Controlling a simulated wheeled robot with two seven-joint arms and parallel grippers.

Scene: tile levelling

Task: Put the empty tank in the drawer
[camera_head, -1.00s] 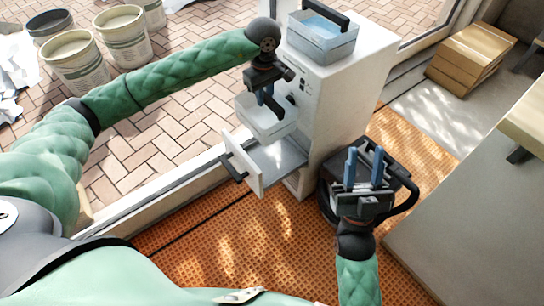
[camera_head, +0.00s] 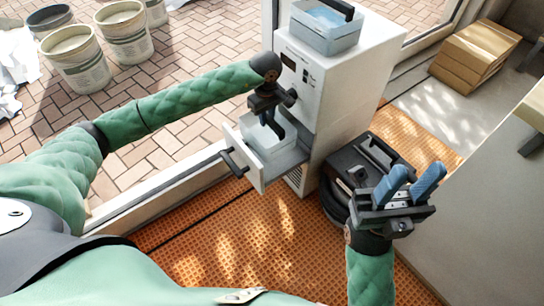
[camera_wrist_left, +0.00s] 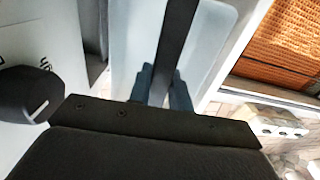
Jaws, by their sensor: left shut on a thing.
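The empty tank (camera_head: 260,134), a pale translucent box, sits down inside the open drawer (camera_head: 288,157) of the white machine (camera_head: 335,90). My left gripper (camera_head: 268,117) is above it and shut on its dark handle. The wrist view shows the blue fingers of this gripper (camera_wrist_left: 160,85) on both sides of the dark handle bar (camera_wrist_left: 177,45), with the pale tank walls around. Whether the tank touches the drawer floor is hidden. My right gripper (camera_head: 412,183) is open and empty, right of the machine.
A second tank (camera_head: 325,35) holding bluish water stands on top of the machine. The drawer front with its dark handle (camera_head: 234,163) sticks out over the orange mat (camera_head: 270,235). A black, rounded device (camera_head: 345,170) stands near my right gripper. Buckets (camera_head: 78,65) and boxes (camera_head: 475,52) are farther off.

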